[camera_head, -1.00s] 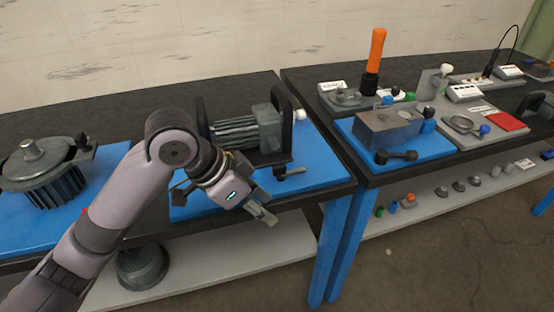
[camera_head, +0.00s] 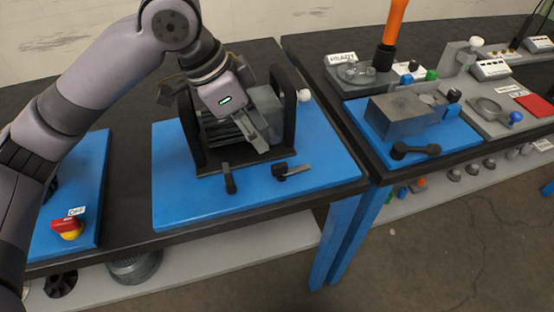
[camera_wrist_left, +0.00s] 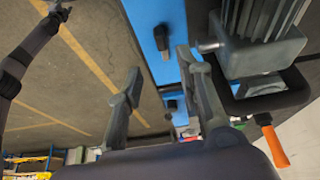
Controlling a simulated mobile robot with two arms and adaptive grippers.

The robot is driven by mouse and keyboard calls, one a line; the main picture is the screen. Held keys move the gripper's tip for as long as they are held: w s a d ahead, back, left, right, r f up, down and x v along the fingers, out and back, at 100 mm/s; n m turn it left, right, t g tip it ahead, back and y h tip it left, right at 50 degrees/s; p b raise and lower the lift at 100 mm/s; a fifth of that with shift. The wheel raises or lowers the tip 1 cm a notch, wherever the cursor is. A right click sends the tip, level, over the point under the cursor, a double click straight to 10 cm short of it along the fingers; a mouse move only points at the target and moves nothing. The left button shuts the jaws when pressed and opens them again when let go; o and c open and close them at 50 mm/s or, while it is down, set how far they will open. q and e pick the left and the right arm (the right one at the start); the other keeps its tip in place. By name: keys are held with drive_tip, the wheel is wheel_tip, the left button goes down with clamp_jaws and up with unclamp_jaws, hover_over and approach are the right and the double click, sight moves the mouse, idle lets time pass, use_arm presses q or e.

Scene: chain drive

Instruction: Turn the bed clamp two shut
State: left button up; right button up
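Two small dark clamp levers are on the blue bed plate (camera_head: 190,212) in front of the finned motor unit (camera_head: 265,105). The left lever (camera_head: 229,178) points toward the front edge; the right lever (camera_head: 292,171) points right. I cannot tell which is clamp two. My left gripper (camera_head: 262,138) is above and in front of the motor unit, behind both levers in the head view. In the left wrist view its fingers (camera_wrist_left: 159,62) are apart and empty; a dark lever (camera_wrist_left: 162,40) shows beyond them. My right gripper (camera_wrist_left: 58,10) shows small at the wrist view's top left.
A black frame (camera_head: 283,105) with a white knob (camera_head: 304,95) stands around the motor unit. A red and yellow OFF switch (camera_head: 68,228) is at the left. A second bench at the right holds a grey block (camera_head: 400,115) and an orange handle (camera_head: 396,20). The plate's front is clear.

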sight(279, 165)
use_arm(q)
drive_tip(key=x, duration=0.7)
drive_tip(key=shift+d+f, duration=0.1)
drive_tip(key=shift+f, duration=0.1)
drive_tip(key=shift+x, duration=1.15)
drive_tip(key=shift+w+d+f, duration=0.15)
drive_tip(key=shift+d+f, duration=0.05)
drive_tip(key=shift+f, duration=0.25)
clamp_jaws()
use_arm(e)
drive_tip(key=shift+w+a+f, duration=0.1)
drive_tip(key=shift+w+f, duration=0.05)
drive_tip(key=shift+w, duration=0.65)
drive_tip(key=shift+w+a+f, duration=0.1)
drive_tip(key=shift+w, duration=0.65)
drive_tip(key=shift+d, duration=0.1)
